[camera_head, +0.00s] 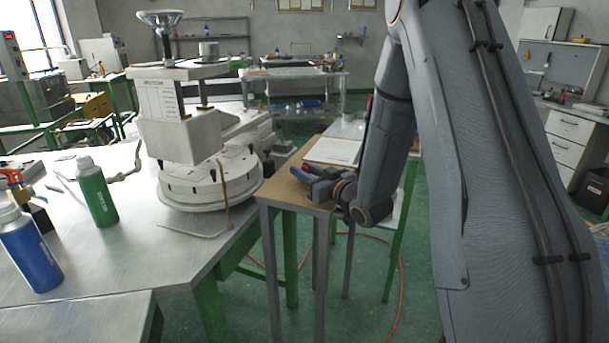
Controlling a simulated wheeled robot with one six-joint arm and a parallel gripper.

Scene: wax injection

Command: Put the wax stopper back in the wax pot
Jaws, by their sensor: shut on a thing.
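My gripper (306,175) is low over the small wood-topped table (283,187), right of the middle of the view. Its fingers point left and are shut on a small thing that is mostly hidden. Blue and a little red show at the fingertips, too small to tell the thing's shape. I cannot tell whether it is the wax stopper. A pale wax machine (178,133) with a metal funnel on top stands on the metal bench to the left, over a round white base (209,180). No part is clearly recognizable as the wax pot. My gripper is right of this machine and apart from it.
The metal bench (120,254) holds a green bottle (95,190), a blue bottle (29,249) and a thin bent rod (225,192). A paper (333,151) lies behind my gripper. A red hose (400,270) runs on the green floor.

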